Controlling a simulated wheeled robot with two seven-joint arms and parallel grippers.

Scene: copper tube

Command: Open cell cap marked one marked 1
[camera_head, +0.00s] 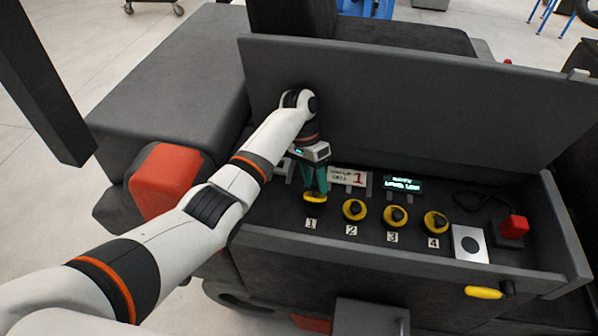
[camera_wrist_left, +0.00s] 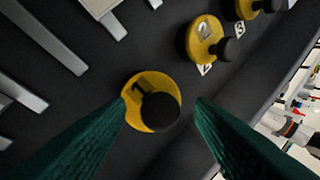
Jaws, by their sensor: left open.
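The cell cap marked 1 is a round yellow cap (camera_head: 314,197) with a black knob, at the left end of a row in the black compartment. The label "1" (camera_head: 311,224) is in front of it. In the left wrist view the yellow cap (camera_wrist_left: 136,112) shows a black "1", and its black knob (camera_wrist_left: 160,112) covers part of it. My left gripper (camera_head: 314,188) points down over this cap and hides its knob in the head view. Its two green fingers (camera_wrist_left: 162,104) are open, one on each side of the cap. My right gripper is not in view.
Yellow caps 2 (camera_head: 355,209), 3 (camera_head: 395,217) and 4 (camera_head: 436,221) stand to the right. A red button (camera_head: 515,226) is further right. The raised lid (camera_head: 420,100) stands close behind my arm.

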